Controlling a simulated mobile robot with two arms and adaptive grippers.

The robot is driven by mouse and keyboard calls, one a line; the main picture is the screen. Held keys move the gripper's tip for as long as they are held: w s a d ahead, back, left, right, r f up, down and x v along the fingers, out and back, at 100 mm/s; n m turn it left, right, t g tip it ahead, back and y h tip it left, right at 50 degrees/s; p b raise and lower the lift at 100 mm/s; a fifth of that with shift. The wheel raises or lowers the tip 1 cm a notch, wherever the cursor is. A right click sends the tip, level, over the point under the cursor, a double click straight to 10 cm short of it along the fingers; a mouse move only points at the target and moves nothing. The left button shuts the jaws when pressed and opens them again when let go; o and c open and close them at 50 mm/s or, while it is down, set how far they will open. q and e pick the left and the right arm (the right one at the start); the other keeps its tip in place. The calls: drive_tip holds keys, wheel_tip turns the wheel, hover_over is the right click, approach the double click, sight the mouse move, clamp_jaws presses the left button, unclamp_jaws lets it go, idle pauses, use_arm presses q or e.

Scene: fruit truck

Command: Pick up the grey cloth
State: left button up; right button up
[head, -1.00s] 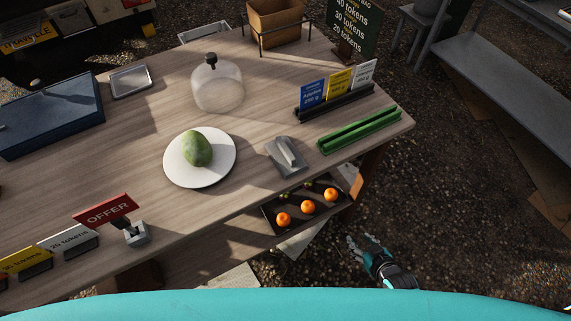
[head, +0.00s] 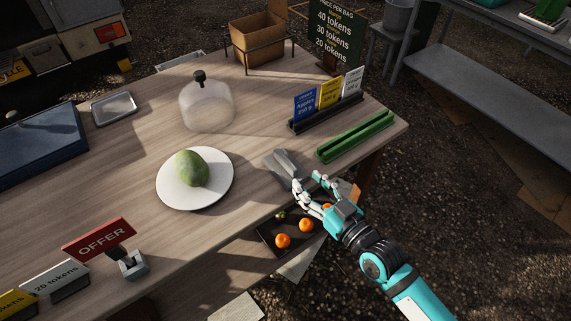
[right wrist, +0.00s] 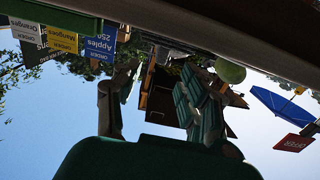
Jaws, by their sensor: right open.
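The grey cloth (head: 281,163) lies folded on the wooden table (head: 130,185), near its front edge and right of the white plate. My right gripper (head: 307,184) is open and empty at that edge. Its fingers point at the cloth, and one fingertip overlaps the cloth's near end in the head view; I cannot tell whether they touch. In the right wrist view the spread fingers of the gripper (right wrist: 160,88) show upside down, and I cannot make out the cloth there. My left gripper is not in view.
A green mango (head: 192,168) lies on the white plate (head: 220,190). A dark tray (head: 270,238) with oranges sits below the table edge. A glass dome (head: 207,108) stands farther back.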

sight(293, 168)
drive_tip(key=x, duration=0.3)
drive_tip(key=shift+w, duration=0.1)
drive_tip(key=shift+p+x, duration=0.35)
drive_tip(key=shift+x, duration=2.35)
drive_tip(key=shift+r, duration=0.15)
clamp_jaws()
